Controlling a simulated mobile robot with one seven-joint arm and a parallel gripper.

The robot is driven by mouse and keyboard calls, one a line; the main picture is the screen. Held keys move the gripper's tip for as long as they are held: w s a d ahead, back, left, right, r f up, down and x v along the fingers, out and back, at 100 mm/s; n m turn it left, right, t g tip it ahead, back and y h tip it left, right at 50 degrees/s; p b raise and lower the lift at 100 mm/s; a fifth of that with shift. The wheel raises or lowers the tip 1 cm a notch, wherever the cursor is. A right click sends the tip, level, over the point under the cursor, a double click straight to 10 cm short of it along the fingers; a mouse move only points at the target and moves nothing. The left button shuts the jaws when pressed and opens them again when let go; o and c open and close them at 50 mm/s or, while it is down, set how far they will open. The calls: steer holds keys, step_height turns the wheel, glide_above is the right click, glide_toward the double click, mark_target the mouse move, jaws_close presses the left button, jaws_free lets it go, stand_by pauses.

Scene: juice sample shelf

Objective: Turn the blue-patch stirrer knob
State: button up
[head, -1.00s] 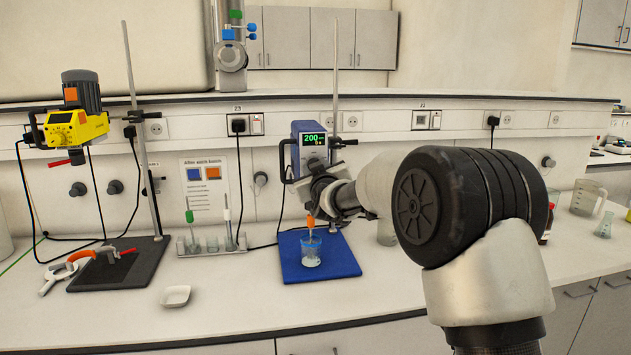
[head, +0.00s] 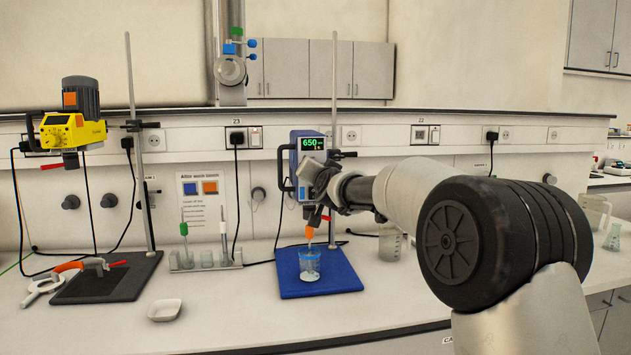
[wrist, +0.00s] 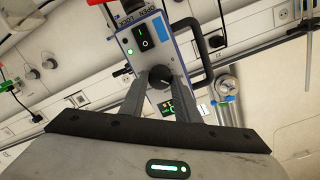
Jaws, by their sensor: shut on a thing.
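The blue-edged stirrer (head: 307,143) hangs on an upright rod in the middle of the head view, its display (head: 312,144) showing a green 650. In the wrist view its front has a blue patch (wrist: 158,29) and a black rocker switch (wrist: 142,37). The round dark stirrer knob (wrist: 160,75) sits between the fingertips of my gripper (wrist: 161,82), which is shut on it. In the head view my gripper and wrist cover the knob. The wrist view shows only part of the display, behind a finger.
A beaker (head: 309,265) stands on the blue base plate (head: 340,275) under the stirrer, with an orange-topped shaft above it. A yellow stirrer (head: 70,131) stands at left over a dark plate. A white dish (head: 164,310) and a tube rack lie between them.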

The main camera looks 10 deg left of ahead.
steer(key=shift+m+b, duration=0.6)
steer(key=shift+m, duration=0.5)
steer(key=o, duration=1)
steer(key=shift+o, duration=0.2)
steer(key=f+b+v, duration=0.1)
steer(key=b+v, duration=0.4)
steer(key=v, duration=1.2)
steer(key=shift+s+d+r+b, duration=0.15)
steer(key=shift+r+b, duration=0.2)
steer(key=shift+r, duration=0.15)
